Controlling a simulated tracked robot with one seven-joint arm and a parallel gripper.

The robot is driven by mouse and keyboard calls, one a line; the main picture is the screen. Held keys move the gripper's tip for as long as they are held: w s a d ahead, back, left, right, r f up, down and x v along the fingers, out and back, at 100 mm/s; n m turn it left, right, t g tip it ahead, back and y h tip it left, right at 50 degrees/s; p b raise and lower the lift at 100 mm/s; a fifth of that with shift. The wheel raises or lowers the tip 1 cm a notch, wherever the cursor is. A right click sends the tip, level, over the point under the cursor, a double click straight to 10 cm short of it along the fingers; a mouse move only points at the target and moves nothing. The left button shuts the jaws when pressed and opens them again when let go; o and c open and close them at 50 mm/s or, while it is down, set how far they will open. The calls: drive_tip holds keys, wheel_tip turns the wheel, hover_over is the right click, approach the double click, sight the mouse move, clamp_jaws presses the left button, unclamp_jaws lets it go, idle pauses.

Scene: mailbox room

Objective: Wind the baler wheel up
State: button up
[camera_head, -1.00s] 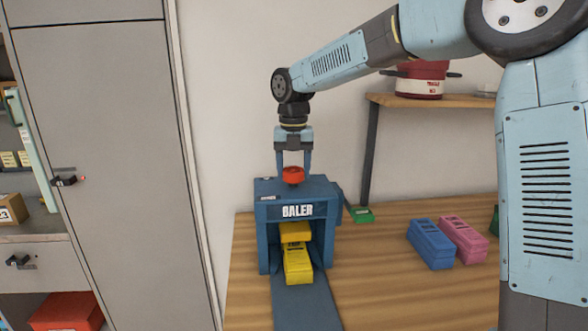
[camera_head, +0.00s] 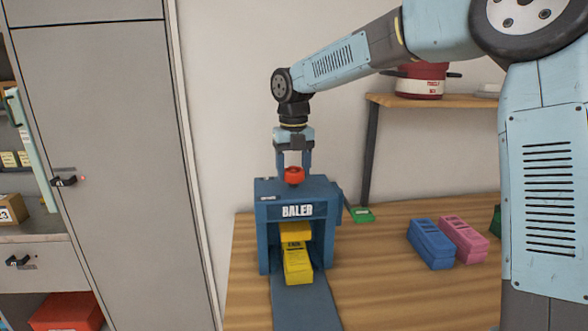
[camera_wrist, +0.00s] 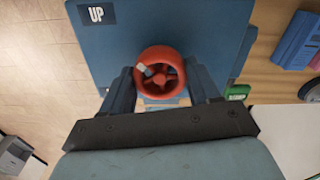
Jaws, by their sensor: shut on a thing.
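The blue baler (camera_head: 297,211) stands on the wooden table, with its red wheel (camera_head: 294,175) on top. Yellow blocks (camera_head: 297,262) sit in the baler's front opening, one under the press plate. The far side of the wheel's grip is hidden.
A blue block (camera_head: 430,243) and a pink block (camera_head: 463,239) lie on the table to the right. A shelf (camera_head: 440,101) with a red pot stands at the back. Grey cabinets (camera_head: 100,150) are at left.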

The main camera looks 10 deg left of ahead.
sight(293, 169)
drive_tip(key=o, duration=1)
drive_tip(key=shift+o, duration=0.2)
wheel_tip(293, 169, up, 14)
drive_tip(key=shift+f, duration=0.2)
drive_tip(key=s+d+f+n+t, duration=0.2)
drive_tip(key=s+d+f+n, duration=0.1)
drive_tip(key=s+d+n, duration=0.6)
drive_tip(key=s+d+f+n+t, duration=0.1)
drive_tip(key=s+d+f+n, duration=0.3)
drive_tip(key=s+d+n, duration=0.5)
drive_tip(key=s+d+f+n+t, duration=0.2)
drive_tip(key=s+d+f+n, duration=0.1)
drive_tip(key=s+d+n, duration=0.6)
drive_tip(key=d+n, duration=0.4)
drive_tip(key=d, duration=0.1)
drive_tip(key=shift+s+d+f+t, duration=0.15)
drive_tip(key=shift+s+f+t, duration=0.05)
drive_tip(key=shift+s+t, duration=0.1)
